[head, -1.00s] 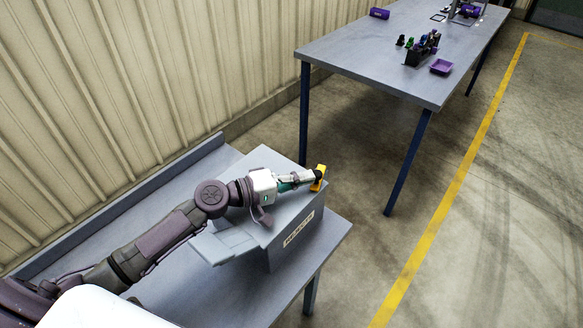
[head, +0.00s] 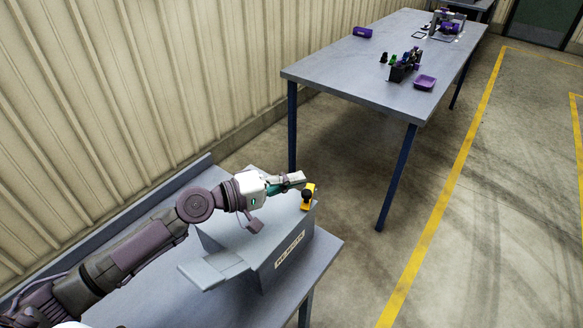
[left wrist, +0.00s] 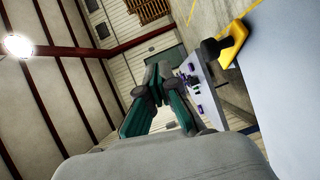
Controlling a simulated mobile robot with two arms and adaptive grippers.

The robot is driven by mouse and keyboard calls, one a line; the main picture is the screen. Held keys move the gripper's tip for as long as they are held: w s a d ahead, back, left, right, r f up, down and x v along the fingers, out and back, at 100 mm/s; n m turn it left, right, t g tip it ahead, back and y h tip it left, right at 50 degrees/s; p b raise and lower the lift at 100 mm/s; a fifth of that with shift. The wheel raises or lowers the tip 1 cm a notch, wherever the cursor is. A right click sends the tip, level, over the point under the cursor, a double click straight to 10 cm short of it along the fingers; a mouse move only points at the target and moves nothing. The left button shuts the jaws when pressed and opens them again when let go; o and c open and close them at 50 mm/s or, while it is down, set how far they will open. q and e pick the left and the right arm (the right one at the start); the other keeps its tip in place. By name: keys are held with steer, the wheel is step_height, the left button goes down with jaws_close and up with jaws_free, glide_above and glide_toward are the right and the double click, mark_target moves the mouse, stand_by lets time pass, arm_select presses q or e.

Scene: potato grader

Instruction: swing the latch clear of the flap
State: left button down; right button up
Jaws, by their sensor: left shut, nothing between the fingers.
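The yellow latch (head: 310,201) with its black knob (head: 308,194) stands at the far right corner of the grey box (head: 292,262) labelled as rejects. My left gripper (head: 303,179) is shut and empty, just above and behind the latch, apart from it. In the left wrist view the shut fingers (left wrist: 157,78) show left of the yellow latch (left wrist: 235,42) and its black knob (left wrist: 210,48), with a gap between. A grey plate (head: 213,269) sticks out from the box's left side; I cannot tell if it is the flap. My right gripper is out of view.
The box stands on a grey bench (head: 180,290) along the ribbed wall. A larger table (head: 345,68) beyond holds a black rack (head: 403,70), a purple tray (head: 425,82) and a purple block (head: 362,32). Open floor lies to the right.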

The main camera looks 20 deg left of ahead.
arm_select(q)
step_height(320, 180, up, 4)
steer(key=shift+r, duration=0.1)
stand_by(0.4)
steer(key=w+a+f+n+t+y, duration=0.1)
steer(key=a+f+t, duration=0.1)
steer(key=a, duration=0.3)
steer(key=w+a+f+n+t+y, duration=0.1)
steer(key=w+a+f+y, duration=0.1)
steer(key=a, duration=0.3)
steer(key=s+a+f+g+h, duration=0.1)
steer(key=s, duration=0.1)
steer(key=s+a+f+m+g+h, duration=0.1)
steer(key=s+f, duration=0.1)
steer(key=s, duration=0.1)
steer(key=s+a+f+m+g+h, duration=0.1)
steer(key=s, duration=0.1)
steer(key=shift+s+a+f+b, duration=0.1)
steer(key=shift+s+f+b, duration=0.15)
steer(key=shift+s+b, duration=0.05)
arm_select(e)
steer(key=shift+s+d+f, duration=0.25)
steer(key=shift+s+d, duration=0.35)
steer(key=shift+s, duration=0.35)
arm_select(q)
steer(key=shift+w, duration=0.1)
